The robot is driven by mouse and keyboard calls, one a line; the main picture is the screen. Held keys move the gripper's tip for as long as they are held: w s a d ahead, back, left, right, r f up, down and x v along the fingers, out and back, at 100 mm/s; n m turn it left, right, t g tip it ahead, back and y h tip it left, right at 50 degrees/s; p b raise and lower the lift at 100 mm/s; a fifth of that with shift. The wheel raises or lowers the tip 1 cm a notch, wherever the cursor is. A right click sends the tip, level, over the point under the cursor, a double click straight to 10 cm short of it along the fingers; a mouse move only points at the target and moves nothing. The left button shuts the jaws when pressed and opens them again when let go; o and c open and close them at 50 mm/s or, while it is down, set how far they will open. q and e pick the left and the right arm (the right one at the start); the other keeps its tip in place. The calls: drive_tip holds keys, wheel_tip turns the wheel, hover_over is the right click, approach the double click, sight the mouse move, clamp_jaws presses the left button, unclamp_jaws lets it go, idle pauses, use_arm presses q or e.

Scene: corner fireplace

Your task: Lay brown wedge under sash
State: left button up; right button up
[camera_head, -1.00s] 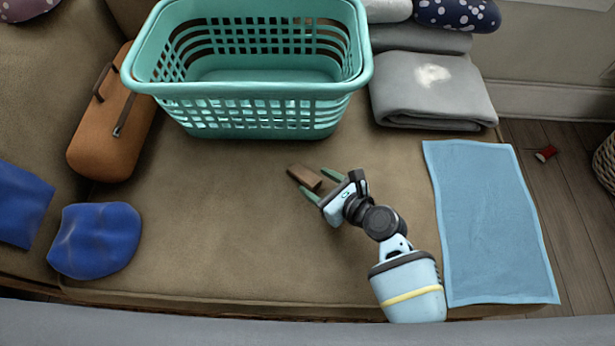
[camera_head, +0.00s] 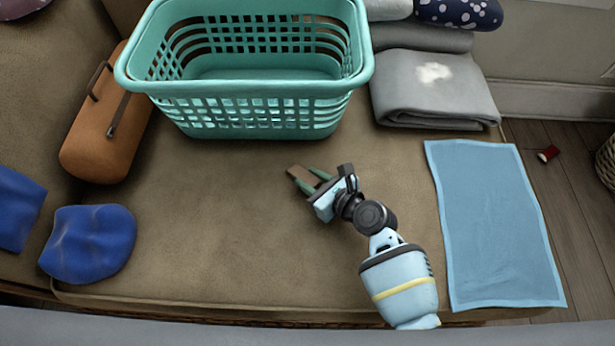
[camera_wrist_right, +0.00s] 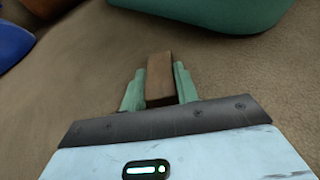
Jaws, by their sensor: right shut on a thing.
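The brown wedge (camera_head: 300,174) is a small wooden block on or just above the tan cushion, in front of the teal basket. My right gripper (camera_head: 307,178) is shut on it, with one green finger along each side and its far end sticking out. In the right wrist view the wedge (camera_wrist_right: 160,76) lies between the two fingertips (camera_wrist_right: 160,84). I cannot tell whether it touches the cushion. I cannot make out a sash in these views. My left gripper is not in view.
A teal laundry basket (camera_head: 250,108) stands behind the gripper. A brown bolster (camera_head: 107,130) and blue cushions (camera_head: 90,243) lie left. A light blue cloth (camera_head: 492,222) and folded grey blanket (camera_head: 435,98) lie right. The cushion's middle (camera_head: 210,220) is clear.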

sight(312, 180)
wheel_tip(312, 180, up, 9)
drive_tip(key=p, duration=0.5)
drive_tip(key=shift+r+p, duration=0.2)
drive_tip(key=shift+p, duration=0.1)
drive_tip(key=shift+r, duration=0.3)
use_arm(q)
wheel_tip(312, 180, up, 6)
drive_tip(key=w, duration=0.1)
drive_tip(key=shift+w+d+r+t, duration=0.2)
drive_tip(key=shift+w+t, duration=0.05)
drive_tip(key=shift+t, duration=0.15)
use_arm(e)
drive_tip(key=shift+d, duration=0.1)
